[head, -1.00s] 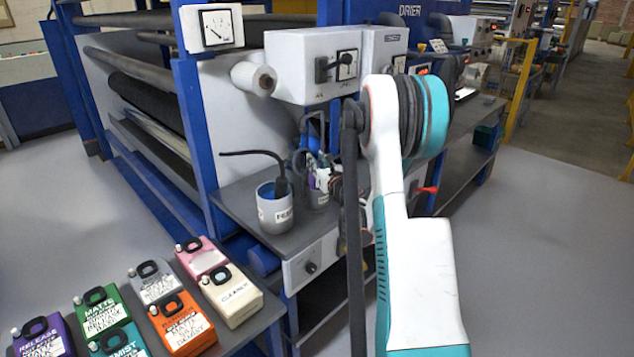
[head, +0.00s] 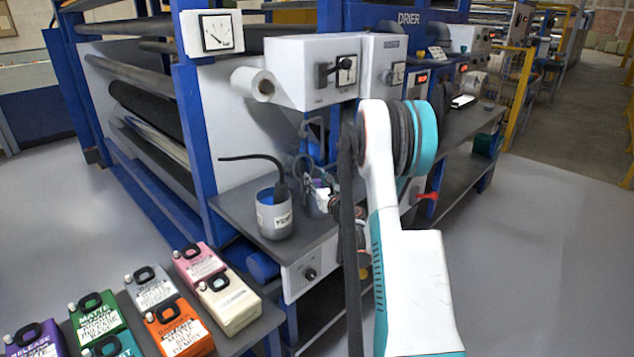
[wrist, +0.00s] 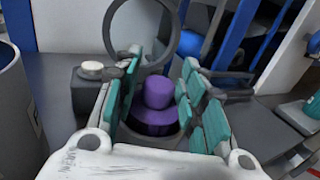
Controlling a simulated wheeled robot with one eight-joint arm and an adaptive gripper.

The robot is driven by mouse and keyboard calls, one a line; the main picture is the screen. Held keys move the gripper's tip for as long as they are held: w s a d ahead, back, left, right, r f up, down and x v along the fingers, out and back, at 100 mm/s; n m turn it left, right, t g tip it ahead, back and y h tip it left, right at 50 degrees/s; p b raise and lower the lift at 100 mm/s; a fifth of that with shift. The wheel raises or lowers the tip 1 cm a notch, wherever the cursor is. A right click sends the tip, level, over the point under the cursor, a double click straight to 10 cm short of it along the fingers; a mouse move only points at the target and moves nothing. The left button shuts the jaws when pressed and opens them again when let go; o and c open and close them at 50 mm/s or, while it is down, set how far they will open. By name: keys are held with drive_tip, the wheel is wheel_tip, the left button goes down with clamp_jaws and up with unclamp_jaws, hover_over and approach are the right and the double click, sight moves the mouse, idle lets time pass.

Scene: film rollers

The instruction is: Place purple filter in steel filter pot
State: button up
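The purple filter (wrist: 155,105) is a stepped purple cylinder standing between my gripper's teal-padded fingers in the wrist view. It sits within the round dark rim of the steel filter pot (wrist: 178,142); how deep it sits cannot be told. My gripper (wrist: 160,85) is open, with a finger on each side of the filter and gaps beside it. In the head view, a small patch of the purple filter (head: 319,183) shows above the steel pot (head: 316,206), partly hidden by my arm and wrist.
A grey pot (head: 275,218) with blue inside and a dark cable stands left of the steel pot on the machine's shelf. A grey ring (wrist: 112,38) rises behind the filter. Several coloured jugs stand on a low table at front left. The floor at right is clear.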

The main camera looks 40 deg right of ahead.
idle(0.3)
drive_tip(key=shift+s+r, duration=0.15)
drive_tip(key=shift+s, duration=0.05)
drive_tip(key=v, duration=1.1)
drive_tip(key=shift+s, duration=0.25)
drive_tip(key=shift+a, duration=0.1)
idle(0.5)
